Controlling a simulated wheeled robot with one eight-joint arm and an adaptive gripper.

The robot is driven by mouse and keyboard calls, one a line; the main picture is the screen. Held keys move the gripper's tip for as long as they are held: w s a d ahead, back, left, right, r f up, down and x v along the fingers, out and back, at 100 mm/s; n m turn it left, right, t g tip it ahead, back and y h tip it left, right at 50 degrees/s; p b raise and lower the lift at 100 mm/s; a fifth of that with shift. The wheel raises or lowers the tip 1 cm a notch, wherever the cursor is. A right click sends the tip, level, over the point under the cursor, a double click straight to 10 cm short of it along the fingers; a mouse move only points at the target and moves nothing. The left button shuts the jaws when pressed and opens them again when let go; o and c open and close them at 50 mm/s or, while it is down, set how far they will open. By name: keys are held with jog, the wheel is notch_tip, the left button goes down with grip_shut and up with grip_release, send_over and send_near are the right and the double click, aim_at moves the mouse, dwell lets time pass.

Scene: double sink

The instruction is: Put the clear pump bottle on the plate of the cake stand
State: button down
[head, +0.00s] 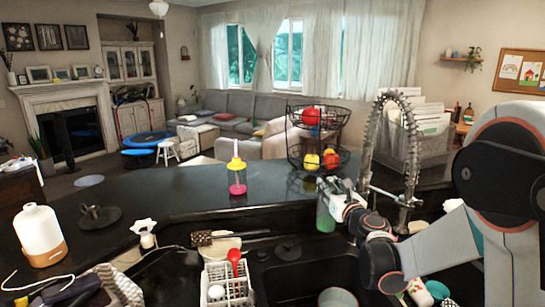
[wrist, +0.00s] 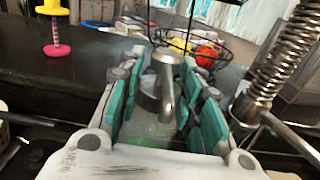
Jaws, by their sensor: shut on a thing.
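My gripper (head: 338,192) is at the sink's back edge, right of the middle in the head view. In the wrist view its teal-padded fingers (wrist: 165,88) are shut around the clear pump bottle (wrist: 148,130). The bottle's grey metal pump stands up between the pads. The pale green bottle body also shows below the gripper in the head view (head: 325,217); whether its base touches anything is unclear. I cannot identify the cake stand with certainty. A dark round piece with a raised part (head: 100,216) lies on the left of the counter.
A yellow-lidded tumbler with a pink bottom (head: 238,186) stands on the raised counter. A two-tier wire fruit basket (head: 292,150) stands behind the gripper, and a coiled spring faucet (head: 412,150) close right. The white utensil caddy (head: 228,290) is front left; the counter between has free room.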

aim_at(327, 209)
jog(key=s+f+m+h, duration=0.2)
jog(key=s+f+h, duration=0.1)
jog(key=s+f, duration=0.3)
jog(key=shift+s+d+f+h, duration=0.15)
jog(key=shift+d+f+h, duration=0.1)
jog(key=shift+h, duration=0.15)
jog(key=shift+d, duration=0.1)
